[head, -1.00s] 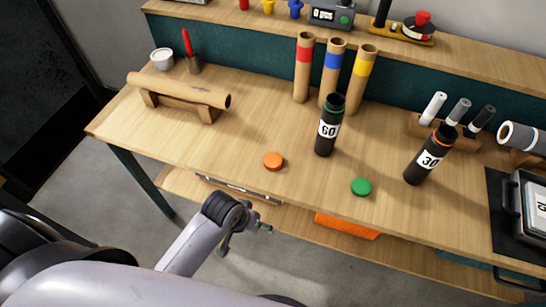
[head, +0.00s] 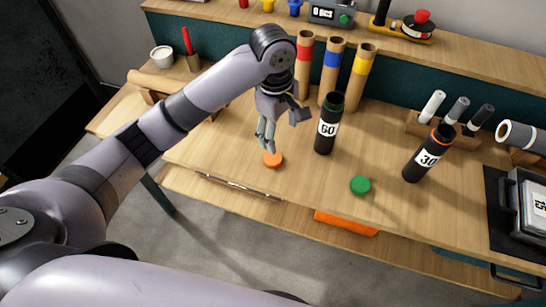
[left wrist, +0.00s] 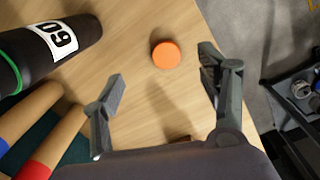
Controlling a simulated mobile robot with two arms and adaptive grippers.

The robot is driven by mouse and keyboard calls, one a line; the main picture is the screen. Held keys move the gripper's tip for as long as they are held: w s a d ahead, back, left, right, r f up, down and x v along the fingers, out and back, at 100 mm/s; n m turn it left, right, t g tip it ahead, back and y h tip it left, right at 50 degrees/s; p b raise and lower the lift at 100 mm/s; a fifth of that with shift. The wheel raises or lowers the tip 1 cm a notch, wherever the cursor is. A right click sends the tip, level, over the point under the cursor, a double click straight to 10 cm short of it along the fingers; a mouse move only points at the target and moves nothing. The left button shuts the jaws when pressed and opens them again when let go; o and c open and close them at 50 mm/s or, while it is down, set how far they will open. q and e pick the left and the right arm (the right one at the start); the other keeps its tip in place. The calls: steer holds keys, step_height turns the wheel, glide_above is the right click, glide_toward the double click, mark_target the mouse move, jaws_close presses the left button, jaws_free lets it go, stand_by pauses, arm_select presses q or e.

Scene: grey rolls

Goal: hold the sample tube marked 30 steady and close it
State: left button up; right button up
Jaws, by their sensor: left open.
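The black tube marked 30 (head: 425,156), with an orange rim, stands on the table at the right in the head view. The black tube marked 60 (head: 327,128), with a green rim, stands near the middle; it also shows in the left wrist view (left wrist: 50,45). An orange cap (head: 273,160) lies flat on the table, and a green cap (head: 360,185) lies to its right. My left gripper (head: 266,142) is open and empty, pointing down above the orange cap. In the left wrist view the orange cap (left wrist: 166,55) lies ahead of the two fingers. My right gripper is not in view.
Tan cardboard tubes with red, blue and yellow bands (head: 331,72) stand behind the 60 tube. A pen holder (head: 445,128) sits behind the 30 tube. The table between the caps is clear.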

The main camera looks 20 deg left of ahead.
arm_select(q)
steer(key=r+n, duration=0.1)
steer(key=w+a+r+n, duration=0.1)
steer(key=r, duration=0.1)
steer(key=a+r+n, duration=0.1)
steer(key=shift+w+a+r+y, duration=0.15)
steer(key=shift+w+a+y, duration=0.1)
steer(key=shift+y, duration=0.15)
glide_above(272, 158)
step_height(272, 158, down, 12)
steer(key=shift+w+f+p, duration=0.15)
steer(key=shift+p, duration=0.3)
steer(key=shift+f+p, duration=0.45)
steer(key=shift+f, duration=2.15)
steer(key=shift+c, duration=0.2)
